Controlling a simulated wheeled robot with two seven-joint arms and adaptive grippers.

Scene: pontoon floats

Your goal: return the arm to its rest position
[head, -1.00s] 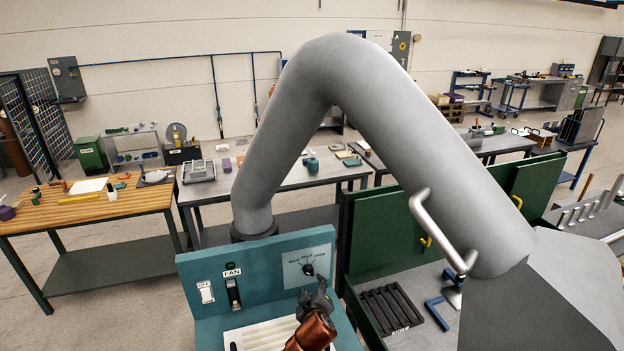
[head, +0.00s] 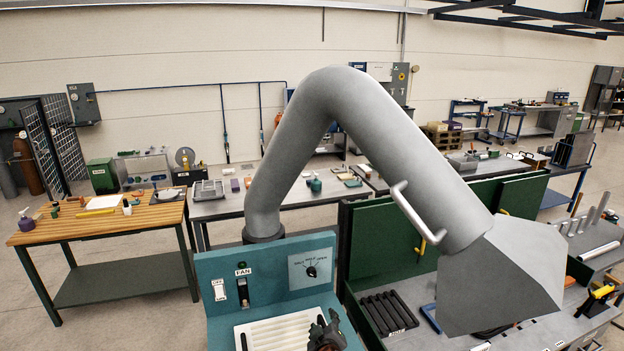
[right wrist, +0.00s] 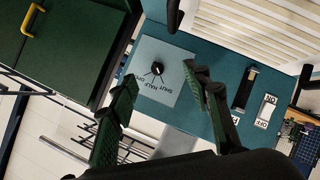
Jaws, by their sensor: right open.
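My right gripper (head: 326,332) is at the bottom edge of the head view, below the control panel (head: 260,275) of a teal cabinet. In the right wrist view its two green-padded fingers (right wrist: 160,76) are apart with nothing between them. The black knob (head: 311,271) on the light dial plate is clear of the gripper; the wrist view shows the knob (right wrist: 157,68) beyond the fingertips. A large grey extraction arm (head: 370,130) with a hood (head: 500,280) and a bar handle (head: 415,215) arches over the scene. My left gripper is not in view.
A white slatted grille (head: 275,332) lies in front of the panel. A green-walled bench (head: 400,240) stands right, under the hood. A wooden-topped table (head: 100,222) is at left, a grey table (head: 225,205) behind. Open floor lies between the tables and the cabinet.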

